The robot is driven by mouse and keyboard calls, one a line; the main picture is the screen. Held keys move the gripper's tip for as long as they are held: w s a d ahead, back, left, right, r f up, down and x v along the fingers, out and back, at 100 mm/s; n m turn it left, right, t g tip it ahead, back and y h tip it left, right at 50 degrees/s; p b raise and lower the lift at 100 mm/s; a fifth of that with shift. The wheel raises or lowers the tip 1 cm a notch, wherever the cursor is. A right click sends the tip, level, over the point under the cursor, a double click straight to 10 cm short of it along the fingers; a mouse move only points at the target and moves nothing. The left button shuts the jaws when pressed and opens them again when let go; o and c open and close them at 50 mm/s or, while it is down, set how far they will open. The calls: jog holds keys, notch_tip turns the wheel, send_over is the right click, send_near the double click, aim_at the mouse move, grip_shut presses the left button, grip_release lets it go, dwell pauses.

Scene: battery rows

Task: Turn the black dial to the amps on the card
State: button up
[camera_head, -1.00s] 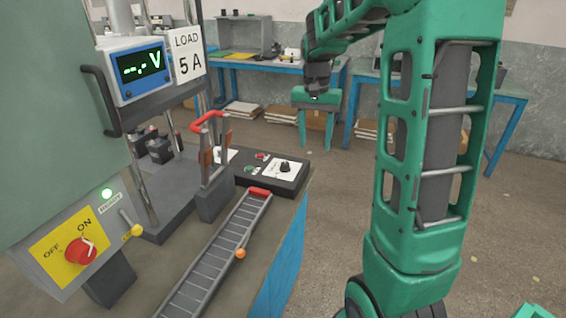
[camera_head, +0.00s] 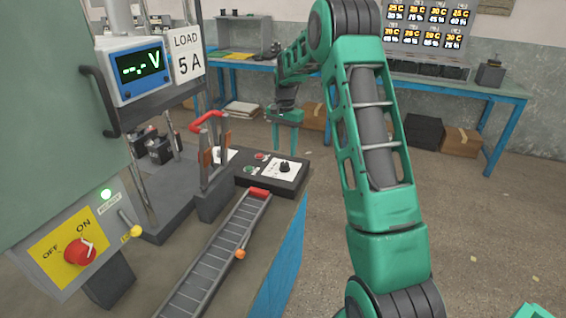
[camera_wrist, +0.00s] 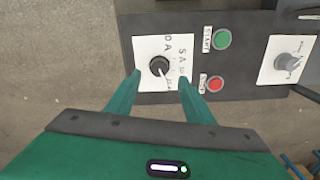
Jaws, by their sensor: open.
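The black dial (camera_head: 284,167) sits on a white plate on the dark control box (camera_head: 250,179), at the end of the bench. In the wrist view the dial (camera_wrist: 159,67) has a pale pointer line aimed to its lower right; the plate's printed marks are partly readable, including "5 A". The card (camera_head: 187,55) reads "LOAD 5 A". I see no contact with the dial.
A green button (camera_wrist: 222,39), a red button (camera_wrist: 214,84) and a grey knob (camera_wrist: 288,62) share the panel. A red-handled frame (camera_head: 208,122) and a roller track (camera_head: 220,250) stand nearby. A meter (camera_head: 138,70) shows "--.- V". Open floor lies right of the bench.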

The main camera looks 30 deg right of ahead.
aim_at(284, 163)
notch_tip(284, 163, down, 6)
jog(key=shift+f, duration=0.25)
jog(key=c, duration=1)
